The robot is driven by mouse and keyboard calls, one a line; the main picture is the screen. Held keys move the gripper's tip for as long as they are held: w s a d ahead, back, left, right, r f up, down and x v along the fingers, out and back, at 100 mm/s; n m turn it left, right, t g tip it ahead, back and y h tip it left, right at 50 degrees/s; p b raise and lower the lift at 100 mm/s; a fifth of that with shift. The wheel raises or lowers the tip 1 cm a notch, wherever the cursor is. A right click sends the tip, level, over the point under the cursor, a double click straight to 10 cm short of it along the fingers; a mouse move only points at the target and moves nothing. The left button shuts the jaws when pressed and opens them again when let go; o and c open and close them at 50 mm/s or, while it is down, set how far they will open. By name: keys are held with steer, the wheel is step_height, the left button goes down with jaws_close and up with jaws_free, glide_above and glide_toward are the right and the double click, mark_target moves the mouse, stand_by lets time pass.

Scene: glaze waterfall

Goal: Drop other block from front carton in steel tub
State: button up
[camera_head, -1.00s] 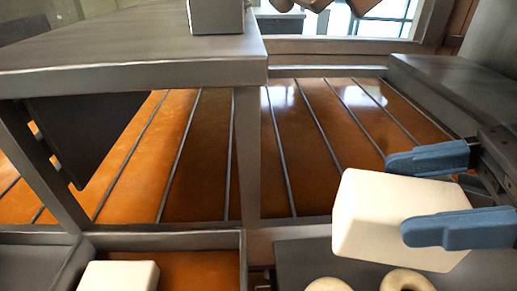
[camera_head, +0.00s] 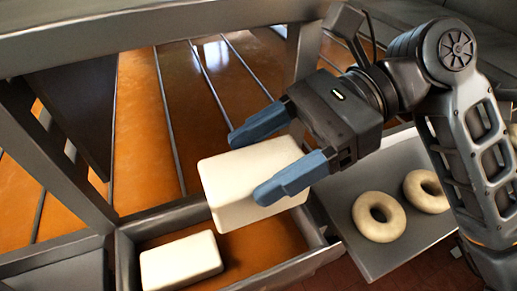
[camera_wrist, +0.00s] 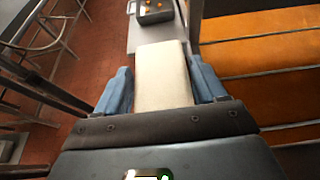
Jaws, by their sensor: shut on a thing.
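My gripper (camera_head: 252,165) is shut on a cream-white block (camera_head: 238,180), with one blue finger on each side. The block hangs tilted over the right part of a grey steel tub (camera_head: 125,257). Another cream-white block (camera_head: 182,262) sits in the tub, in the orange-brown glaze, below and left of the held one. In the wrist view the held block (camera_wrist: 163,78) lies between the two blue fingers. I cannot make out a carton in these views.
A grey tray (camera_head: 385,240) with pale rings (camera_head: 379,216) stands right of the tub. A wide bed of orange glaze with dark bars (camera_head: 145,130) lies behind. A grey table edge (camera_head: 150,25) and its legs stand above and left. A grey box with orange buttons (camera_wrist: 155,12) shows in the wrist view.

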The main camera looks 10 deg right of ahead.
step_height(320, 180, down, 6)
steer(key=b, duration=0.7)
steer(key=shift+f, duration=0.15)
steer(key=shift+d, duration=0.1)
steer(key=o, duration=1.5)
steer(key=v, duration=0.7)
steer(key=shift+d, duration=0.35)
steer(key=shift+w, duration=0.1)
